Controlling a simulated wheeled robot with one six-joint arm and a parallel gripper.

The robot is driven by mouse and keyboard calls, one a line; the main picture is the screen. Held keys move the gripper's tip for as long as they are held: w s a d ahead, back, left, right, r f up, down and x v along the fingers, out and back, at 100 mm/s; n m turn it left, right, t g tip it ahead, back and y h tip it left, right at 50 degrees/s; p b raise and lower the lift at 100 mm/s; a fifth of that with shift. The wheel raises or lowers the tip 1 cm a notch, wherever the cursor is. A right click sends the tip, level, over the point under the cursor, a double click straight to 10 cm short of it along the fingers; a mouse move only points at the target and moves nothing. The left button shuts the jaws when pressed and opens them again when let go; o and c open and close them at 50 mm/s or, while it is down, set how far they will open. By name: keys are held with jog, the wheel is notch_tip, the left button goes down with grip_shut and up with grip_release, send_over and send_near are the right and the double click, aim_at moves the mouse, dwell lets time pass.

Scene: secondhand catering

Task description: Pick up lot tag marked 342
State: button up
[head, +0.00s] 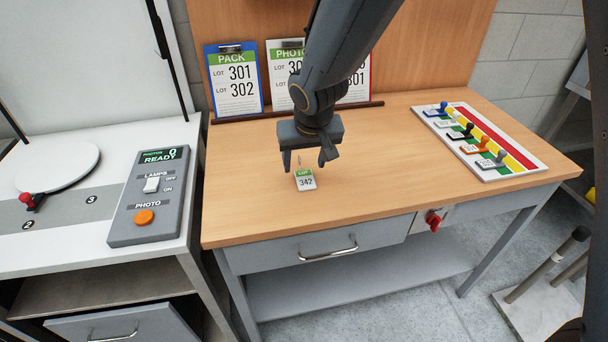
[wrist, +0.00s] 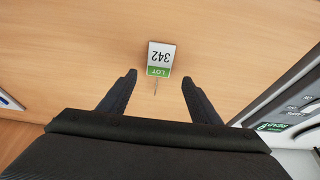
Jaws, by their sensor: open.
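The lot tag marked 342 (head: 306,181) is a small white card with a green LOT band and a thin string. It lies flat on the wooden tabletop, near the front left part of the bench. My gripper (head: 306,165) is open and empty just above and behind the tag. In the wrist view the tag (wrist: 161,57) lies ahead of the two fingertips (wrist: 158,82), roughly centred between them, with its string reaching back towards the gap. The fingers do not touch the tag.
Clipboards (head: 236,80) lean at the back of the wooden bench (head: 400,170). A grey photo control box (head: 148,196) stands on the white table at the left. The wood around the tag is clear.

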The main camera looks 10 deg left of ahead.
aim_at(303, 173)
jog(key=shift+p+x, duration=0.3)
jog(key=shift+x, duration=1.9)
jog(key=shift+w+d+r, duration=0.1)
jog(key=shift+w, duration=0.05)
jog(key=shift+c, duration=0.2)
jog(key=c, duration=1.1)
